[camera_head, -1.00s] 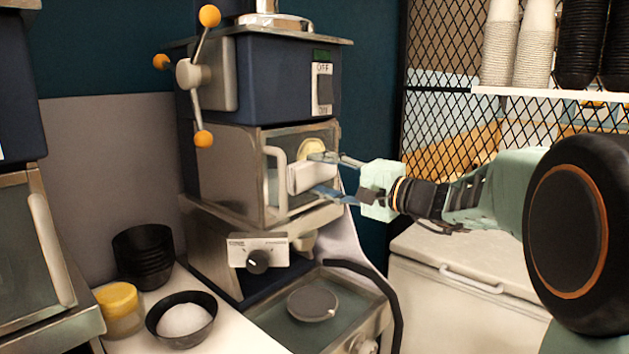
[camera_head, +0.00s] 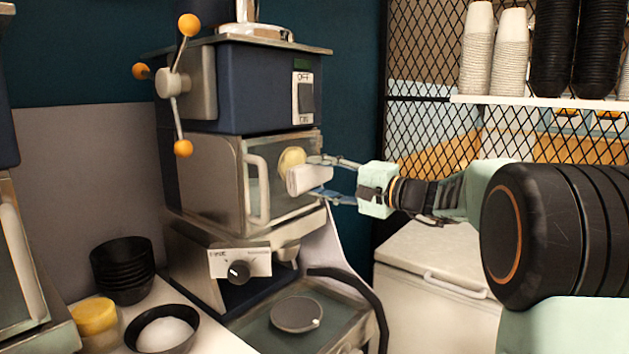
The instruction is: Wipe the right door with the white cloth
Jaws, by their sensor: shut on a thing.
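The white cloth (camera_head: 308,180) is a folded pad held between the fingers of my gripper (camera_head: 325,178). My gripper comes in from the right and is shut on the cloth. The cloth is in front of the right part of the machine's glazed door (camera_head: 262,200), to the right of its upright handle (camera_head: 256,190). I cannot tell whether the cloth touches the door. A round yellowish patch (camera_head: 292,158) shows on the door just above the cloth. The cloth hides part of the glass.
A three-armed lever with orange knobs (camera_head: 182,148) juts out at the machine's upper left. Below are a control knob (camera_head: 239,272) and a round plate (camera_head: 297,314). Black bowls (camera_head: 124,268) stand at lower left. Stacked cups (camera_head: 478,50) stand on a shelf at upper right.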

